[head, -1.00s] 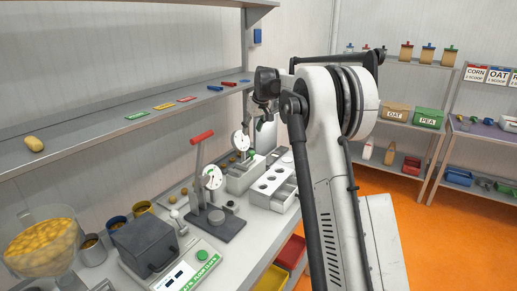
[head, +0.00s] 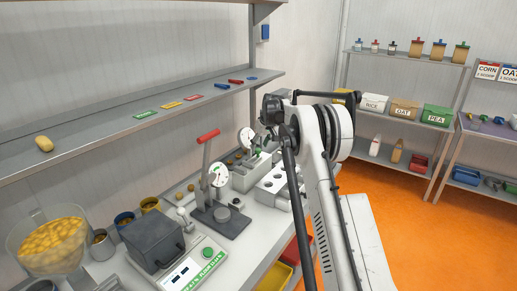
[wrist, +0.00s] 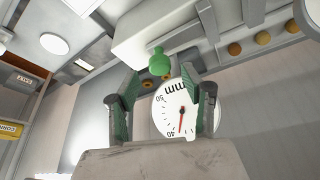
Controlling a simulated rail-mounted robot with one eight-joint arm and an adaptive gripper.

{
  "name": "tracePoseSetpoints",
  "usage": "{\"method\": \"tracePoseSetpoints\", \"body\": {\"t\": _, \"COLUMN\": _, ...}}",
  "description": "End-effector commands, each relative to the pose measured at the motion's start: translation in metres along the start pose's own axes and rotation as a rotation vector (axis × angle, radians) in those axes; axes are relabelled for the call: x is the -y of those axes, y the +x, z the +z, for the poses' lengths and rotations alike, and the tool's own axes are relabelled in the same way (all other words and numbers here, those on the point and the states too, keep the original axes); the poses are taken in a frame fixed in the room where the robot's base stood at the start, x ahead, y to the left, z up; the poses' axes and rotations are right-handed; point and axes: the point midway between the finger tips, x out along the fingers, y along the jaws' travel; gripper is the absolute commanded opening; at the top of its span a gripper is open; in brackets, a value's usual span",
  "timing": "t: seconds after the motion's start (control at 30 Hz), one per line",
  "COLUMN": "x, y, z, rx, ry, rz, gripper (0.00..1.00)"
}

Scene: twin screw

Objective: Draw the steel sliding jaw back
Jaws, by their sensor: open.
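A grey metal fixture (head: 246,178) stands on the bench, with a white dial gauge (head: 246,141) at it. My gripper (head: 262,147) is low over this fixture, partly hidden by its own wrist. In the wrist view my gripper (wrist: 167,82) is open, with green-padded fingers spread apart. The dial (wrist: 172,112), marked mm with a red needle, shows between the fingers. A green round knob (wrist: 159,62) lies just past the fingertips, near a pale grey housing (wrist: 150,38). The fingers do not close on anything. I cannot surely tell which part is the steel sliding jaw.
A lever press (head: 218,205) with a red handle and its own dial stands to the left. A block with round holes (head: 272,184) is close on the right. A scale (head: 195,265) and dark box (head: 152,242) are nearer. A shelf (head: 120,122) runs above the bench.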

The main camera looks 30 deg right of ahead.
Motion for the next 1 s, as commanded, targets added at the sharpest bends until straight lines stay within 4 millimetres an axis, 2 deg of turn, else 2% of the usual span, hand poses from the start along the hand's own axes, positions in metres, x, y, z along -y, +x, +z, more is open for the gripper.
{"method": "tracePoseSetpoints", "body": {"t": 0.1, "x": 0.000, "y": 0.016, "z": 0.000, "rx": 0.000, "ry": 0.000, "rz": 0.000, "gripper": 0.43}}
{"method": "tracePoseSetpoints", "body": {"t": 0.3, "x": 0.000, "y": 0.030, "z": 0.000, "rx": 0.000, "ry": 0.000, "rz": 0.000, "gripper": 0.43}}
{"method": "tracePoseSetpoints", "body": {"t": 0.67, "x": 0.000, "y": 0.034, "z": 0.000, "rx": 0.000, "ry": 0.000, "rz": 0.000, "gripper": 0.42}}
{"method": "tracePoseSetpoints", "body": {"t": 0.9, "x": 0.000, "y": 0.033, "z": 0.000, "rx": 0.000, "ry": 0.000, "rz": 0.000, "gripper": 0.10}}
{"method": "tracePoseSetpoints", "body": {"t": 1.0, "x": 0.000, "y": 0.033, "z": 0.000, "rx": 0.000, "ry": 0.000, "rz": 0.000, "gripper": 0.00}}
